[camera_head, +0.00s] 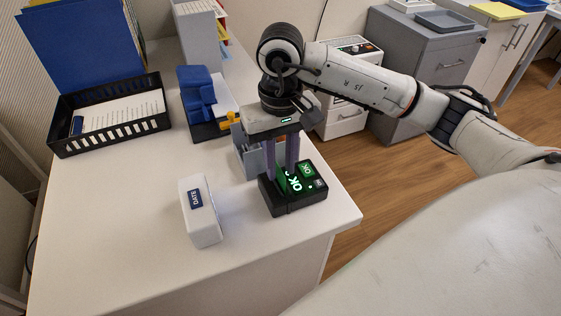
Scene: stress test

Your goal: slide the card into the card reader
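The card reader (311,197) is a small black device near the right edge of the white desk. Its display glows green and reads "OK". My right gripper (282,168) points down just above and behind the reader. Its two purplish fingers stand apart with a gap between them, so it looks open. A thin dark green upright piece (282,182) stands at the reader below the fingers; I cannot tell whether it is the card or part of the reader. No other card is clearly seen. My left gripper is not in view.
A white block with a blue label (203,223) stands left of the reader. Behind are a black tray (110,140) with papers, a blue object (197,92) and a grey holder (246,158) close to my gripper. The desk's front left is clear.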

